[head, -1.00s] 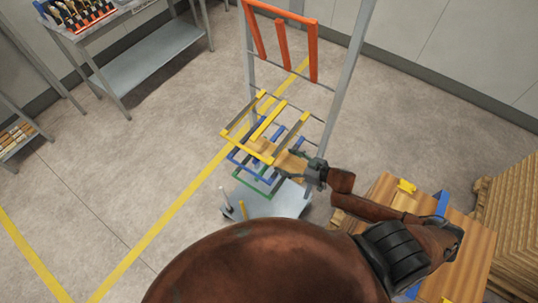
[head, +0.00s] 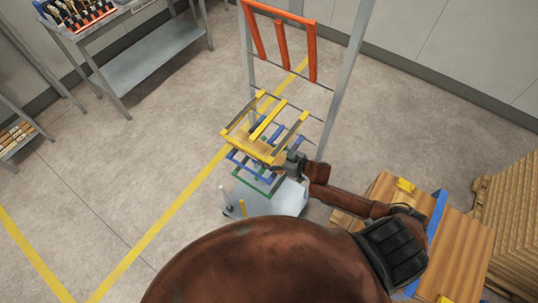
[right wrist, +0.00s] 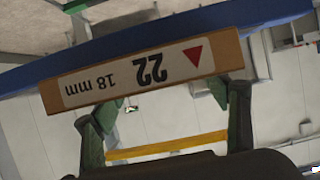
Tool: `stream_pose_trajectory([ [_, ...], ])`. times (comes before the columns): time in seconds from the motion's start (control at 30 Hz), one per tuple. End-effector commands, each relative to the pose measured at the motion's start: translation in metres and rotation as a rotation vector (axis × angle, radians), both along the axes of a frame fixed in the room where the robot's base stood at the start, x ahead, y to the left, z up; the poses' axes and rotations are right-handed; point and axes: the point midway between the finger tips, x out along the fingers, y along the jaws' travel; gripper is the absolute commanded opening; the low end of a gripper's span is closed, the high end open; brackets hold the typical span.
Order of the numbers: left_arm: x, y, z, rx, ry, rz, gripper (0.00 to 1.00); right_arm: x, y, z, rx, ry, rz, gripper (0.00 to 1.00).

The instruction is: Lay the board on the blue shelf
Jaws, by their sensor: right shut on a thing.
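The board (head: 250,142) is a light wood piece between the yellow shelf and the blue shelf, partly hidden by the yellow bars. Its labelled end "22 18 mm" (right wrist: 145,80) shows upside down in the right wrist view. The blue shelf (head: 238,160) is a rack level of blue bars under the yellow one. A blue bar (right wrist: 270,12) runs right along the board's edge in the right wrist view; I cannot tell whether they touch. My right gripper (head: 282,169) is at the rack's right side, shut on the board's end. My left gripper is not in view.
The yellow shelf (head: 262,127) is close above the board, and a green level (head: 262,186) lies below. Orange bars (head: 316,52) are high on the rack. A wooden table (head: 465,245) and stacked boards (head: 515,215) stand at right.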

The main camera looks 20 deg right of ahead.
Motion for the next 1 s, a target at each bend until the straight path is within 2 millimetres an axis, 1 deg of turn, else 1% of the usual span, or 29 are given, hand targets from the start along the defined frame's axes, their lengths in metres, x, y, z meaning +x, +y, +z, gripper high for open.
stream_pose_trajectory([
  [0.17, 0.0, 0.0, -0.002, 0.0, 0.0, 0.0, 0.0, 0.0, 0.0, -0.002, 0.001, -0.002, 0.001, 0.28],
  [0.2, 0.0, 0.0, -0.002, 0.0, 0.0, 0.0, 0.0, 0.0, 0.0, -0.003, 0.0, 0.0, 0.0, 0.7],
  [0.43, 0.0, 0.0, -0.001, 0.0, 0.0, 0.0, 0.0, 0.0, 0.0, -0.003, 0.0, 0.0, 0.0, 0.85],
  [0.7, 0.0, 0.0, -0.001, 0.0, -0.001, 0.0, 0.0, 0.0, 0.0, -0.002, 0.0, 0.0, 0.0, 0.86],
  [0.8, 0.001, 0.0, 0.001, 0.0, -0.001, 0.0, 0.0, -0.001, -0.001, 0.001, -0.001, 0.001, 0.0, 0.86],
  [0.87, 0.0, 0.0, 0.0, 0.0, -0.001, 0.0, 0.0, -0.007, -0.005, 0.002, -0.001, 0.002, -0.001, 0.86],
  [1.0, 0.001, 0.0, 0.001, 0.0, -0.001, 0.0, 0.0, -0.027, -0.016, 0.012, -0.002, 0.003, 0.0, 0.86],
])
